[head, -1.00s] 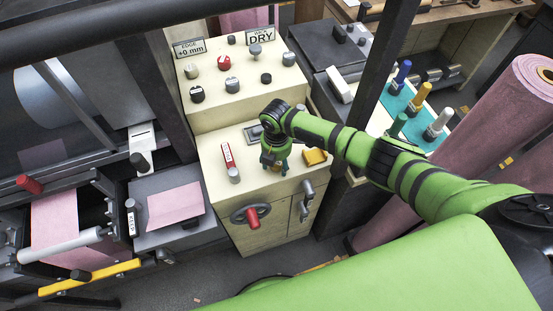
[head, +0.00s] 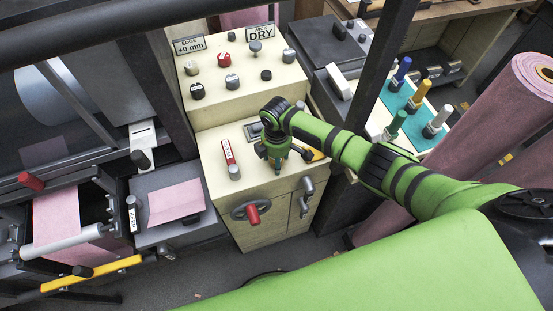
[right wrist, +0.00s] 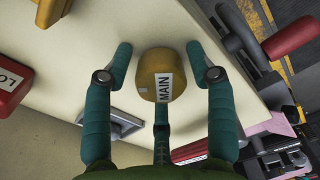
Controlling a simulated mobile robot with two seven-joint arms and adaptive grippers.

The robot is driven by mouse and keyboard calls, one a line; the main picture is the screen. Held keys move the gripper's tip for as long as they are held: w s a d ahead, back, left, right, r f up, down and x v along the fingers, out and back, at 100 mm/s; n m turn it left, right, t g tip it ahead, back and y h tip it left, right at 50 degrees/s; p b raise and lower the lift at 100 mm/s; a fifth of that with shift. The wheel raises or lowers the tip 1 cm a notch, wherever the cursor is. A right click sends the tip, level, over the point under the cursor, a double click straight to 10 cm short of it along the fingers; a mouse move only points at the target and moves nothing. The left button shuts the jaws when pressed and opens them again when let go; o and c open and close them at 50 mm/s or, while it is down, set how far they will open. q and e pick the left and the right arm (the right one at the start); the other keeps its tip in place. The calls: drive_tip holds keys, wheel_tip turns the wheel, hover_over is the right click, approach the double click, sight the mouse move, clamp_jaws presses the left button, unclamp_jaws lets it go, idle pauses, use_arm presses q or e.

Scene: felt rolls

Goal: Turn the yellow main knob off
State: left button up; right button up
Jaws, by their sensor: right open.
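The yellow main knob (right wrist: 155,75) is round with a white "MAIN" label. In the right wrist view it sits on the cream console top (right wrist: 180,20), between my open right gripper's teal fingers (right wrist: 162,85). A finger stands on each side with gaps to the knob, and a third shows below it, where contact cannot be told. In the head view my right gripper (head: 273,160) is over the console's lower top (head: 215,175) and hides the knob. My left gripper is not in view.
A second yellow piece (right wrist: 50,10) and a red block (right wrist: 10,85) are close by. A red-and-grey lever (head: 230,160) is left of the gripper. A red-handled wheel (head: 252,213) is on the console front. Several knobs top the upper panel (head: 215,110).

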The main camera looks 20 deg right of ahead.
drive_tip(key=n, duration=0.3)
drive_tip(key=shift+b, duration=0.3)
drive_tip(key=n, duration=0.3)
drive_tip(key=shift+r, duration=0.1)
